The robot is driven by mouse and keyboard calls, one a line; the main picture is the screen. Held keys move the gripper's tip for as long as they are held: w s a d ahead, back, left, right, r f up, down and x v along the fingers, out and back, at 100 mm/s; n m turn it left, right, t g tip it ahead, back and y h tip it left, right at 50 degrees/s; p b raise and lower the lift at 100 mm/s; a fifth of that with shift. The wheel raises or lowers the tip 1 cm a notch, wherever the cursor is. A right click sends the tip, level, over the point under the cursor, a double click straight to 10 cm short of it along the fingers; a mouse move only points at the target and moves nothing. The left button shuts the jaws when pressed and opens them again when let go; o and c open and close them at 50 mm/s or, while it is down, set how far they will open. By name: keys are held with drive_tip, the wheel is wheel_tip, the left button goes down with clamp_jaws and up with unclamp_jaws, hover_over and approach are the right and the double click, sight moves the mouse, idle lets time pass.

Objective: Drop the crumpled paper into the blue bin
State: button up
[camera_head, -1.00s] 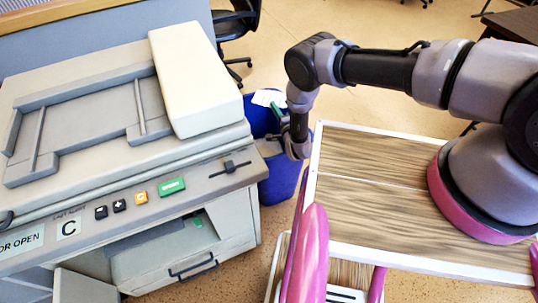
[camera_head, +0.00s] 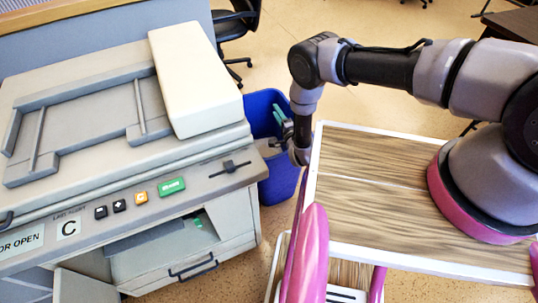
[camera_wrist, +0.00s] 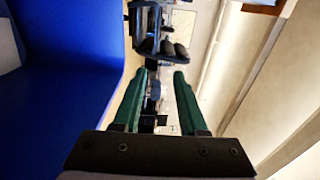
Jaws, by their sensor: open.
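The blue bin (camera_head: 283,186) stands on the floor between the copier and my wooden-topped body. Its blue wall fills the left of the wrist view (camera_wrist: 65,100). My gripper (camera_head: 278,112) is at the bin's opening, its green fingers reaching over the inside from the right rim. In the wrist view the gripper (camera_wrist: 163,73) is open, with nothing between its fingers. I do not see the white crumpled paper in either current view. A pale patch (camera_head: 268,147) shows at the bin near the copier's edge, but I cannot tell what it is.
A large grey copier (camera_head: 120,150) fills the left, close beside the bin. A black office chair (camera_head: 236,28) stands behind it.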

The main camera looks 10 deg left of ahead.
drive_tip(key=v, duration=0.8)
